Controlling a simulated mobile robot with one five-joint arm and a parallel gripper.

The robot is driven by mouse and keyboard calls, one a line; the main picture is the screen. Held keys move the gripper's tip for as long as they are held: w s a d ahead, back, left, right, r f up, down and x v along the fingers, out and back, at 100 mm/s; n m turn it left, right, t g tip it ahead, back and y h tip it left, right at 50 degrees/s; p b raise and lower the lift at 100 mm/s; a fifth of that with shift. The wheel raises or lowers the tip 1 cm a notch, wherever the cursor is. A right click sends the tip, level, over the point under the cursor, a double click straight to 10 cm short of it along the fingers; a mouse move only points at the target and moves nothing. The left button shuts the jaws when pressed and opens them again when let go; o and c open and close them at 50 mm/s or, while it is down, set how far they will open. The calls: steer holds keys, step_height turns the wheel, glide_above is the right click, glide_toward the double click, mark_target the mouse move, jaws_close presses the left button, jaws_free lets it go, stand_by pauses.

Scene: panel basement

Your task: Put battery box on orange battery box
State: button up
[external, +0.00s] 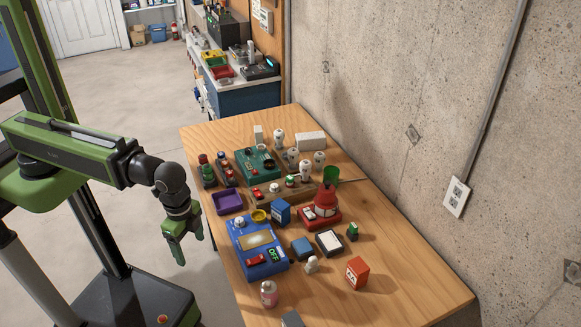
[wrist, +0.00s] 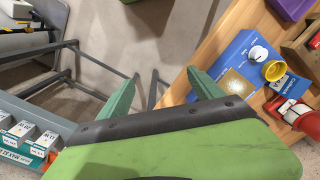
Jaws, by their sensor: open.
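An orange battery box (external: 357,273) stands upright near the right front part of the wooden table, with white markings on its face. A blue box with a pale label (external: 280,212), which looks like a battery box, stands behind the blue panel, close to a yellow cup. My gripper (external: 187,246) hangs off the table's left edge, pointing down, apart from both boxes. Its green fingers also show spread in the wrist view (wrist: 162,90), with nothing between them. The orange box is not seen in the wrist view.
The blue panel (external: 257,262) lies at the table's left edge, nearest my gripper. A red lamp device (external: 325,207), a dark blue block (external: 302,249) and a white-topped box (external: 329,242) crowd the middle. A pink bottle (external: 269,293) stands in front. The table's right front corner is clear.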

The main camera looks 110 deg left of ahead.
steer(key=n+t+y+b, duration=0.45)
steer(key=n+y, duration=0.35)
steer(key=n, duration=0.5)
glide_toward(278, 206)
steer(key=s+d+r, duration=0.2)
steer(key=d+r, duration=0.2)
steer(key=d, duration=0.4)
steer(key=shift+n+g+y, duration=0.25)
steer(key=shift+n+y, duration=0.05)
steer(key=shift+y, duration=0.6)
steer(key=b+x, duration=0.3)
steer(key=x, duration=0.2)
steer(key=b+x, duration=0.4)
steer(key=x, duration=0.1)
steer(key=b+x, duration=0.4)
steer(key=x, duration=0.1)
steer(key=shift+a+r, duration=0.3)
steer(key=shift+a, duration=0.25)
steer(key=b+x, duration=0.2)
steer(key=x, duration=0.1)
steer(key=b+x, duration=0.1)
steer(key=b, duration=0.1)
steer(key=shift+f, duration=0.6)
steer(key=shift+w+a+f, duration=0.1)
steer(key=shift+a, duration=0.1)
